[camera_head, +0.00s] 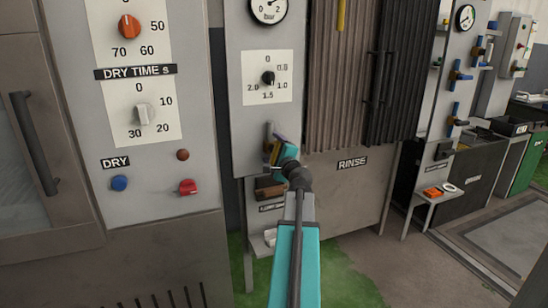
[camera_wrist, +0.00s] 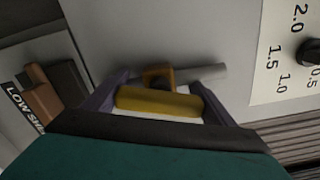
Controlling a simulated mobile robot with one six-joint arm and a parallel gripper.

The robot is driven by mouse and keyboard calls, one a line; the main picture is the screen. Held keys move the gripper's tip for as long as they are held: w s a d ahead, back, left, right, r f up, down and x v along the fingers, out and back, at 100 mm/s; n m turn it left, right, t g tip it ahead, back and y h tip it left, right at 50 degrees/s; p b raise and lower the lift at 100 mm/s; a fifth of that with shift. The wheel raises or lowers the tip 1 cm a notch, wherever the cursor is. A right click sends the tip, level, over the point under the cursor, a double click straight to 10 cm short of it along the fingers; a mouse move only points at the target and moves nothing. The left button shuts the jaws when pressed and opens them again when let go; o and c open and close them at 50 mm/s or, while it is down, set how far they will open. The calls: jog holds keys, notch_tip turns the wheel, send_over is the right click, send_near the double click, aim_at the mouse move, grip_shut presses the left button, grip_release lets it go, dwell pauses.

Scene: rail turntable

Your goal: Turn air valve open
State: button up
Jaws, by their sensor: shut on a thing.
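The air valve has a yellow handle (camera_wrist: 160,102) on a grey pipe (camera_wrist: 205,73), mounted on the grey panel below the pressure gauge and dial. In the head view the yellow handle (camera_head: 274,152) is small and partly covered by my gripper (camera_head: 279,149). In the wrist view my gripper (camera_wrist: 158,94) has its purple fingers at the two ends of the handle, shut on it. The handle lies lengthwise across the jaws, at a slight angle to the pipe. The valve body behind it is partly hidden.
A regulator dial (camera_head: 268,77) and gauge (camera_head: 267,10) sit above the valve. A brown block (camera_head: 269,188) on a shelf is close below. The drying cabinet panel (camera_head: 150,185) stands at left, the RINSE tank (camera_head: 345,185) at right. Green floor lies beneath.

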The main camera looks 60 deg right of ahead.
jog(key=shift+f+n+b, duration=0.15)
jog(key=shift+n+b, duration=1.75)
jog(key=o, duration=1)
jog(key=shift+o, duration=0.2)
jog(key=shift+s+a, duration=0.1)
jog(key=shift+s, duration=0.05)
jog(key=v, duration=1.1)
jog(key=b+v, duration=0.2)
jog(key=b, duration=0.4)
jog(key=shift+a+b, duration=0.1)
jog(key=shift+b, duration=0.25)
